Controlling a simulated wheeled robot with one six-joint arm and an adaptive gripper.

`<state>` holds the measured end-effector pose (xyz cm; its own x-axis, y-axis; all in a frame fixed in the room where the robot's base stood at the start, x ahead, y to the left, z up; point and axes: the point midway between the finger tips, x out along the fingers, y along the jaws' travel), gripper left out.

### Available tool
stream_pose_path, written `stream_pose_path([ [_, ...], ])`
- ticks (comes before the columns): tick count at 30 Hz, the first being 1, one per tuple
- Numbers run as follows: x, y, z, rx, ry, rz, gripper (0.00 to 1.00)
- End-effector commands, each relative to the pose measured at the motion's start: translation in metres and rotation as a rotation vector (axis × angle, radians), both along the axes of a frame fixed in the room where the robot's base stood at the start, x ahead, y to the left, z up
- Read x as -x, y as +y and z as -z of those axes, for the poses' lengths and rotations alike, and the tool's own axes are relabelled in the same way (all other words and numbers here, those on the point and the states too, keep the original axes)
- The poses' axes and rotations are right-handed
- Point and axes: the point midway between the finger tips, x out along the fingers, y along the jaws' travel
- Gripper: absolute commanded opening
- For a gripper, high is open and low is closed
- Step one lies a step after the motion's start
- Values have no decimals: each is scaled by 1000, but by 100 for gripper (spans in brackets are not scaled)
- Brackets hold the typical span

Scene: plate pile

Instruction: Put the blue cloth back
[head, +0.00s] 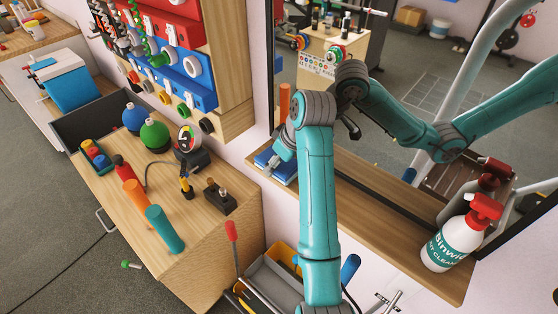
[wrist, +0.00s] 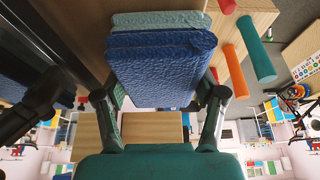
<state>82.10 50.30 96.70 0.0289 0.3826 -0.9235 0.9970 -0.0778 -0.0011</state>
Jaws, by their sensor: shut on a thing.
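The blue cloth (head: 280,174) is a folded pad at the left end of the wooden ledge (head: 345,188), beside the tall mirror frame. My gripper (head: 279,150) is shut on it; its fingers partly cover it in the head view. In the wrist view the cloth (wrist: 160,62) fills the space between the two fingers of my gripper (wrist: 160,97), with a paler blue-green layer along its upper edge. Whether the cloth touches the ledge or hangs just above it, I cannot tell.
A white spray bottle with red head (head: 459,238) stands at the ledge's right end. A wooden cabinet (head: 215,240) on the left holds green, orange and teal items. A grey bin (head: 270,283) with tools is below. The ledge's middle is clear.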

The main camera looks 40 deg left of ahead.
Motion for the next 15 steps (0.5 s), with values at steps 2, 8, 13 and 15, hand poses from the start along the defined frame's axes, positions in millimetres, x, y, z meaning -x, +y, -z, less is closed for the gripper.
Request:
stream_pose_path([
  [2, 0, 0, 0, 0, 0, 0, 37],
  [8, 0, 0, 2, 0, 0, 0, 80],
  [13, 0, 0, 2, 0, 0, 0, 99],
  [15, 0, 0, 2, 0, 0, 0, 99],
])
